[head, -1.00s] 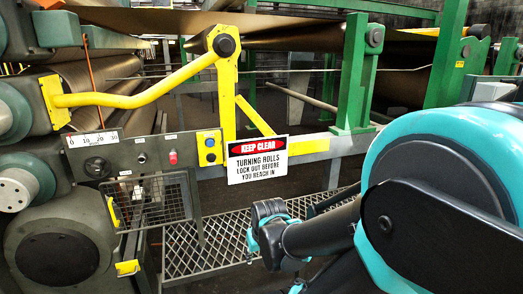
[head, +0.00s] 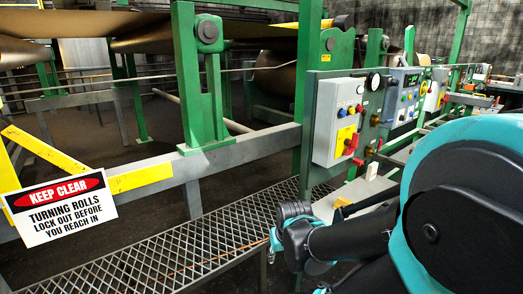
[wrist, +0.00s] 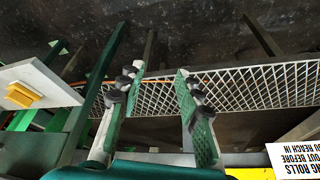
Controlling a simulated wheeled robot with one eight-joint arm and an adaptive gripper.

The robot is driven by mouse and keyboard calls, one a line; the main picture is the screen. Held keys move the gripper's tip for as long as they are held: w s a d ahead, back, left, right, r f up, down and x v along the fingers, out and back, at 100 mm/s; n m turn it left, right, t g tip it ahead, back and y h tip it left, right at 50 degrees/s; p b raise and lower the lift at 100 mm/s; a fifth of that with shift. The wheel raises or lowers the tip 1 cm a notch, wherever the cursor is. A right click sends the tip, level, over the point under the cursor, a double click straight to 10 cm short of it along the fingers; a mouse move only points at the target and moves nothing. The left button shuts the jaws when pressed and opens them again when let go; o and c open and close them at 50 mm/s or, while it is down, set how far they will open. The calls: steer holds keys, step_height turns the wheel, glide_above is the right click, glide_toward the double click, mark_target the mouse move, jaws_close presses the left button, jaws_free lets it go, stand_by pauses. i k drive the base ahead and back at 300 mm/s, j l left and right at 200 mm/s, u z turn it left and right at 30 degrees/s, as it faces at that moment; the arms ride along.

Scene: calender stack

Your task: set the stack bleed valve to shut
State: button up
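Small red and brass fittings (head: 376,120) sit on the edge of the green panel in the head view, right of a grey control box (head: 336,122). They may include the stack bleed valve, but they are too small to tell which part it is or how it is set. A round gauge (head: 373,81) is above them. My gripper (wrist: 160,70) is open and empty in the wrist view, its green-padded fingers apart over the mesh walkway.
A keep-clear sign (head: 60,205) hangs at left from a grey rail (head: 235,150). A mesh walkway (head: 160,255) runs below. A pale shelf with a yellow block (wrist: 22,95) is left in the wrist view.

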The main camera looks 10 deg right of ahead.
mark_target(381, 141)
steer(key=i+l+z, duration=0.15)
steer(key=l, duration=0.35)
steer(key=i+l+z, duration=0.1)
steer(key=i+l, duration=0.15)
steer(key=l, duration=0.2)
steer(key=i+l+z, duration=0.15)
steer(key=l, duration=0.3)
steer(key=i+l+z, duration=0.1)
steer(key=i+l, duration=0.2)
steer(key=l, duration=0.15)
steer(key=i+l+z, duration=0.15)
steer(key=i+l, duration=0.15)
steer(key=l, duration=0.1)
